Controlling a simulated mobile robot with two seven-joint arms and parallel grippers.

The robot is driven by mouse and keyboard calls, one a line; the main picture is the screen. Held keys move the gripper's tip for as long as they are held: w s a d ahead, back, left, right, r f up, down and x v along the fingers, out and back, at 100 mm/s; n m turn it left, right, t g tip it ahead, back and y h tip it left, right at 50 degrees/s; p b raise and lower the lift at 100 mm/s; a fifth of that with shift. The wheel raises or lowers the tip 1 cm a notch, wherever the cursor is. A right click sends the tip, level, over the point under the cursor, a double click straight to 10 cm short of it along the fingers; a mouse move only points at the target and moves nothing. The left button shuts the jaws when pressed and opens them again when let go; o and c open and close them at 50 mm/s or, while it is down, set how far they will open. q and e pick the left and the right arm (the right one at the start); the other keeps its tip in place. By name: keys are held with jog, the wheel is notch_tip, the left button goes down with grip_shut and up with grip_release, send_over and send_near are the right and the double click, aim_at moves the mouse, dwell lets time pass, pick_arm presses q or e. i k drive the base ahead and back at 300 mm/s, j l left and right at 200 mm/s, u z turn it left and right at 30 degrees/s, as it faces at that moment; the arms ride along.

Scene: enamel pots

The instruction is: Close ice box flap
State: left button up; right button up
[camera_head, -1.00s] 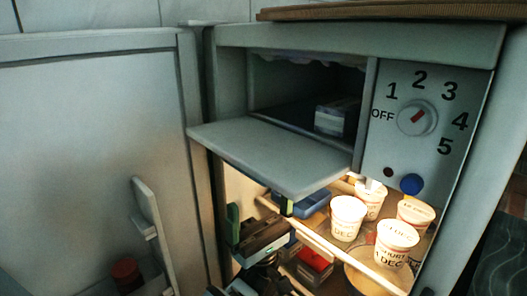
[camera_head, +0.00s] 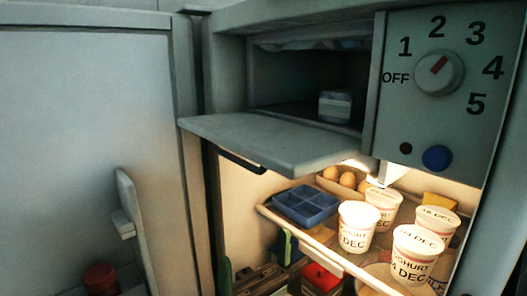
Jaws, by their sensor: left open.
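The ice box flap (camera_head: 275,145) is a grey panel hanging open, roughly level, out from the bottom edge of the ice box (camera_head: 300,85) opening. A dark handle (camera_head: 240,160) shows under its front left edge. Inside the ice box is a small pale block (camera_head: 335,107), with frost along the top. My left gripper (camera_head: 256,259) is low at the bottom edge of the view, below the flap and apart from it. Its fingers, with green parts, are spread and empty. Much of the gripper is cut off by the frame. My right gripper is not in view.
The fridge door (camera_head: 85,130) stands open at left, with a door shelf (camera_head: 128,205). Below the flap, a shelf holds yoghurt cups (camera_head: 358,227), a blue tray (camera_head: 305,203) and eggs (camera_head: 347,178). The dial panel (camera_head: 440,110) is at right.

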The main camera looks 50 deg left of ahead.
aim_at(291, 150)
jog(key=k+l, duration=0.8)
jog(key=k, duration=0.05)
